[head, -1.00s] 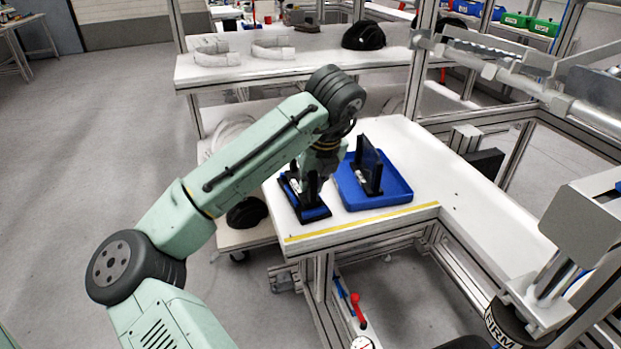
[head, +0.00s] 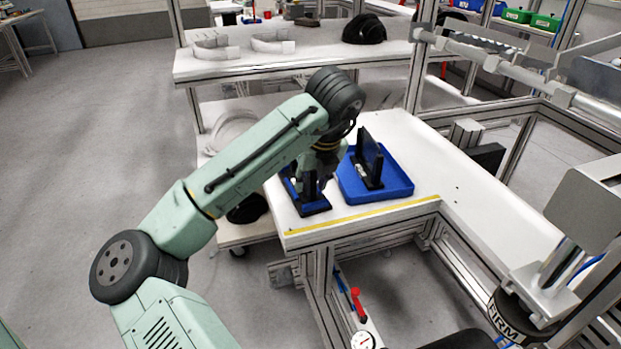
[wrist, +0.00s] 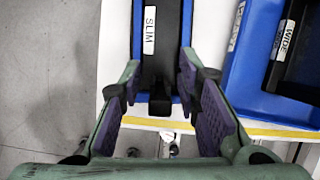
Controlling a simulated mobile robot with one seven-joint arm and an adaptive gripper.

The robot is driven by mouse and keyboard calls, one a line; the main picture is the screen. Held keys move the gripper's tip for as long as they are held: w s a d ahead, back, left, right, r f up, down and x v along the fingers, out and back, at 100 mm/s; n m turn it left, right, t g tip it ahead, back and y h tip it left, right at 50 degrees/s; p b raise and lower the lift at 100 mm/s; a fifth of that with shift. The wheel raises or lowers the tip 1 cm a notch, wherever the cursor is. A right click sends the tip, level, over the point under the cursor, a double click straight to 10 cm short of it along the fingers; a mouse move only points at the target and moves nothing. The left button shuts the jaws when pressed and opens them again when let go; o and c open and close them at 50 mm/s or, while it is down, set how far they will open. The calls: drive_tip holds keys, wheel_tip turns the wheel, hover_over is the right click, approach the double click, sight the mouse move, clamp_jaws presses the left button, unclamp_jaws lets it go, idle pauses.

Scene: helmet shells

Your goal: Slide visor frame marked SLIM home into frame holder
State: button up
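A black part marked SLIM (wrist: 160,50) lies between blue side strips (wrist: 137,25) in the wrist view. A dark block stands at its near end, between my fingers. In the head view, a black and blue assembly (head: 313,208) stands near the table's front left corner, partly hidden by my gripper (head: 312,185). In the wrist view my gripper (wrist: 160,85) has its fingers spread on either side of the assembly's near end. Gaps show between the fingers and the dark block. I cannot tell which part is the frame holder or how far the SLIM part is seated.
A blue tray (head: 386,192) stands just right of the assembly, holding an upright black part (head: 367,160). A WIDE label (wrist: 284,40) shows on a black part there. A yellow strip (head: 362,220) marks the table's front edge. The table is clear further right.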

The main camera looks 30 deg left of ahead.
drive_tip(key=shift+o, duration=0.2)
drive_tip(key=v, duration=1.2)
